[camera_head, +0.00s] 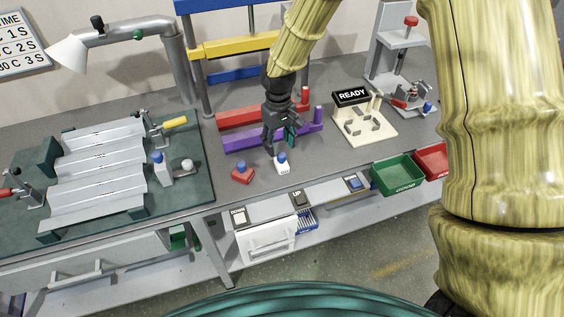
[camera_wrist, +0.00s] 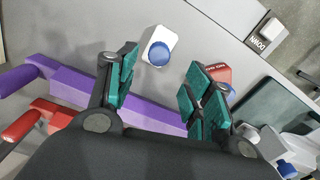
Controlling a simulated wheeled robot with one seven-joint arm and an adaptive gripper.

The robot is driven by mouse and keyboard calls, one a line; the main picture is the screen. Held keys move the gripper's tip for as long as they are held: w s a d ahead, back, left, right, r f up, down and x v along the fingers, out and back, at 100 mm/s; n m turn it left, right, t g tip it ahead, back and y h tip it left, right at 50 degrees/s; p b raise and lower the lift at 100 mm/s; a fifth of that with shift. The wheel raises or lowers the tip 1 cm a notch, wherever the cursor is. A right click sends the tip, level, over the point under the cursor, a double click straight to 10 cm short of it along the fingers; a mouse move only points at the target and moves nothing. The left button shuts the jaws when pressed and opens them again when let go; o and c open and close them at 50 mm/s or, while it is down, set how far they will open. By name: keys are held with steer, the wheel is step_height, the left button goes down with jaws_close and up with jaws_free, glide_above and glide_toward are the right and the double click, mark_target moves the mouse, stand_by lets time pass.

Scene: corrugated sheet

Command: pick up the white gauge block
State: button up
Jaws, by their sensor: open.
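The white gauge block (camera_head: 282,167) with a blue knob on top stands on the grey bench near its front edge. In the wrist view the white gauge block (camera_wrist: 146,38) lies just beyond the fingertips, nearer the left finger. My gripper (camera_head: 282,143) points down behind and above it. Its green-padded fingers are apart with nothing between them, as the wrist view of my gripper (camera_wrist: 163,78) also shows. The block looks clear of the fingers.
A red block (camera_head: 242,174) with a blue knob stands left of the white one; it shows partly behind the right finger (camera_wrist: 218,73). A purple bar (camera_head: 245,139) and a red bar (camera_head: 245,117) lie behind. A READY fixture (camera_head: 372,133) stands right. Green bin (camera_head: 398,174) hangs at the front edge.

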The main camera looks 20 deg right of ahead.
mark_target(282, 154)
steer(key=shift+s+d+f+p, duration=0.2)
steer(key=shift+f+p, duration=0.2)
steer(key=shift+f, duration=0.55)
steer(key=shift+s+d+f+p, duration=0.15)
steer(key=shift+f+p, duration=0.25)
steer(key=shift+f, duration=1.25)
jaws_close()
